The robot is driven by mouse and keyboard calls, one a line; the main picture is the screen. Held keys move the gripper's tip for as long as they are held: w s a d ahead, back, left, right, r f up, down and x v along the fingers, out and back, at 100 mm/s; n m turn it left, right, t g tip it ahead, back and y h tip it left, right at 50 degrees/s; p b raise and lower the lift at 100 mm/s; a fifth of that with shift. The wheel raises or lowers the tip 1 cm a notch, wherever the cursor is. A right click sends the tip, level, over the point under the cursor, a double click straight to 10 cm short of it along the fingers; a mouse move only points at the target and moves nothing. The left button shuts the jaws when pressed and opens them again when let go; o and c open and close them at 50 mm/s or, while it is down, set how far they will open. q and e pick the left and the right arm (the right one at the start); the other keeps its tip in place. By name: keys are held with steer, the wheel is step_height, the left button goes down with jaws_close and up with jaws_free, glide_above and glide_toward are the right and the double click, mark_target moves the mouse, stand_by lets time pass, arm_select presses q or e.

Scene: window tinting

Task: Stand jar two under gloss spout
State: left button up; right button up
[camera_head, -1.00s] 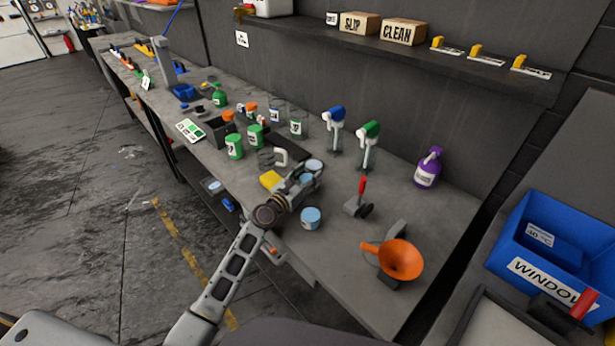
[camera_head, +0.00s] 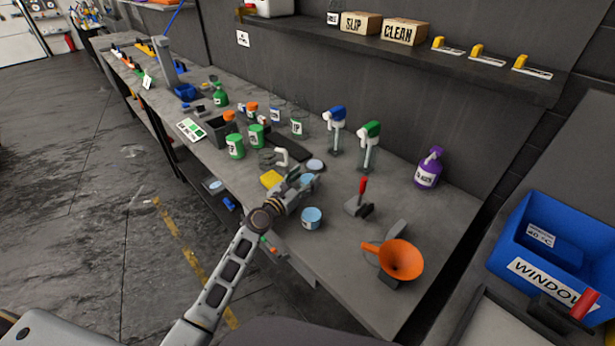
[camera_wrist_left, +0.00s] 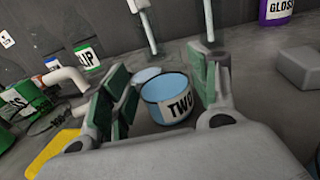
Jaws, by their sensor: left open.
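Jar two (camera_wrist_left: 170,98), a light blue jar labelled TWO, stands upright on the bench between my left gripper's fingers in the left wrist view. In the head view, jar two (camera_head: 306,179) is partly hidden by my left gripper (camera_head: 308,184). That gripper (camera_wrist_left: 165,92) is open, with one green-padded finger on each side of the jar; contact cannot be told. A white bent spout (camera_head: 281,154) stands just behind and left; it also shows in the left wrist view (camera_wrist_left: 68,77).
Another light blue jar (camera_head: 311,219) stands in front of my gripper, and a pale disc (camera_head: 315,165) lies behind it. An orange funnel (camera_head: 400,259) is at the right.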

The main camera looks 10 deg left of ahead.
mark_target(303, 180)
arm_select(q)
steer(key=shift+v, duration=1.7)
steer(key=shift+s+a, duration=0.3)
steer(key=shift+s, duration=0.4)
steer(key=shift+v, duration=1.15)
steer(key=shift+s+a+b, duration=0.2)
steer(key=shift+s+b, duration=0.1)
steer(key=shift+s, duration=0.3)
steer(key=shift+s+a, duration=0.2)
steer(key=shift+s, duration=0.3)
steer(key=shift+s+a, duration=0.1)
steer(key=shift+s, duration=0.05)
arm_select(e)
steer(key=shift+w+d+f, duration=0.3)
steer(key=shift+w+d, duration=0.25)
steer(key=shift+s, duration=0.1)
